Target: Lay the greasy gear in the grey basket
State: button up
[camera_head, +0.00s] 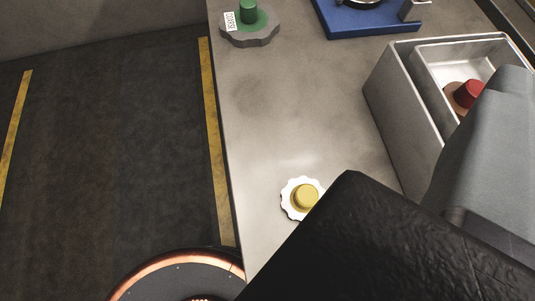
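The grey basket (388,112) is a metal box at the right of the worktop, partly hidden by a part of mine. A brownish gear with a red hub (470,94) lies in its inner compartment. A white gear with a yellow hub (305,197) lies flat on the worktop near its left edge, partly close behind my black part. A grey gear with a green hub (250,23) and a white label lies at the top left of the worktop. I cannot tell by look which gear is greasy. Large black and grey parts of mine fill the lower right; no fingertips can be made out.
A blue tray (365,27) with a shiny round part and a metal block stands at the back of the grey worktop (290,110). The middle of the worktop is clear. Dark floor with yellow lines (212,120) lies to the left.

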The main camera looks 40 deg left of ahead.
jog(key=s+m+t, duration=0.1)
jog(key=s, duration=0.1)
jog(key=s+m+t, duration=0.1)
jog(key=s+m, duration=0.1)
jog(key=s, duration=0.1)
jog(key=shift+f+t, duration=0.15)
jog(key=shift+t, duration=0.15)
